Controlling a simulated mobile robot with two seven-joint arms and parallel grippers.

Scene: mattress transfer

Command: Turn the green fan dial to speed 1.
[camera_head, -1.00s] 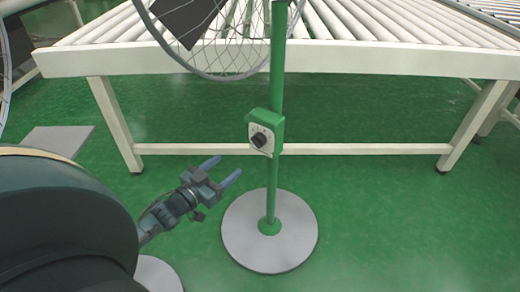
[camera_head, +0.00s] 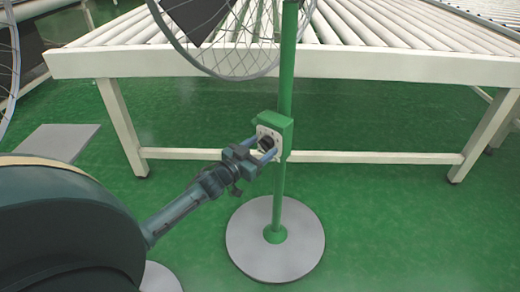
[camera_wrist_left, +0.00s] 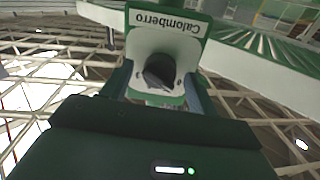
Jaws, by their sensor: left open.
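The green fan has a control box (camera_head: 280,124) on its green pole (camera_head: 279,190), above a round grey base (camera_head: 275,243). A black dial (camera_head: 267,142) sits on the box's white face plate. In the left wrist view the dial (camera_wrist_left: 159,71) is dark and centred on the plate, below an upside-down "Calomberro" label (camera_wrist_left: 168,22). My left gripper (camera_head: 264,148) is open at the box, its fingers on either side of the dial. I cannot tell whether the fingers touch it. The speed marks are too small to read. My right gripper is out of view.
A white roller conveyor (camera_head: 400,62) stands behind the fan, with legs and a low crossbar. The wire fan guard (camera_head: 225,60) is above the box. A grey plate (camera_head: 60,142) lies on the left. Green floor is open to the right of the base.

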